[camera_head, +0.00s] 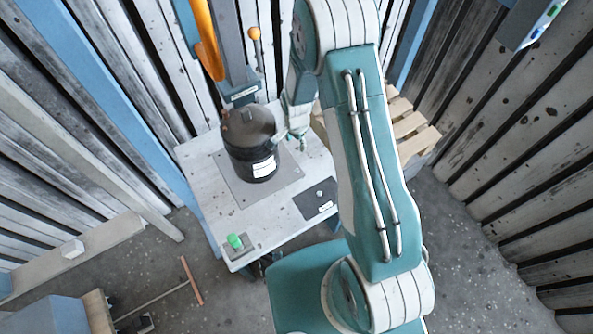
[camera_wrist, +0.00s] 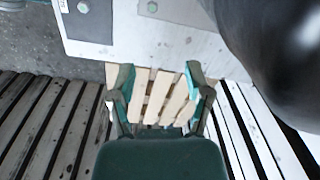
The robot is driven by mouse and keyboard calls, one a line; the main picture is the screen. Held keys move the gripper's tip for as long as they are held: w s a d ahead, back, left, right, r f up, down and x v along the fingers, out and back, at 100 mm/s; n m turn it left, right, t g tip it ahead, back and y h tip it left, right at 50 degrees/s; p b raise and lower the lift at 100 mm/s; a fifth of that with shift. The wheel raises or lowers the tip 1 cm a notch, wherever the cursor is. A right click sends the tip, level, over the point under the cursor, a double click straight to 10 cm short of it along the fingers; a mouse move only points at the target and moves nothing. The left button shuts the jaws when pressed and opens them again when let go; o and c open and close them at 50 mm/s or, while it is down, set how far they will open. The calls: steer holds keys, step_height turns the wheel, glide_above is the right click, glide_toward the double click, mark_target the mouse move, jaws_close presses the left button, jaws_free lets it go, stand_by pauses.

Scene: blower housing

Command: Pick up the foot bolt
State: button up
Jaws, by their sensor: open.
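A small bolt head (camera_wrist: 83,6) shows on the dark pad (camera_wrist: 92,28) at the top left of the wrist view. Two similar small bolt heads, one upper (camera_wrist: 152,6) and one lower (camera_wrist: 188,40), show on the pale surface to its right. I cannot tell which is the foot bolt. In the head view the dark pad (camera_head: 312,203) lies on the right part of the table, with a small light spot on it. My gripper (camera_wrist: 158,76) is open and empty, its teal fingers apart, beyond the table edge. In the head view it hangs beside the black housing, partly hidden (camera_head: 299,141).
The black blower housing (camera_head: 249,140) stands on a grey plate on the white table (camera_head: 207,185); it fills the wrist view's right side (camera_wrist: 280,50). A green button (camera_head: 235,240) sits at the front corner. A wooden pallet (camera_head: 410,138) lies behind the arm. Slatted walls surround the place.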

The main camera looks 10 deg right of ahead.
glide_above(297, 170)
step_height(297, 170, down, 5)
steer(key=shift+m, duration=0.4)
step_height(297, 170, down, 11)
steer(key=shift+a+r, duration=0.1)
steer(key=shift+r, duration=0.05)
jaws_close()
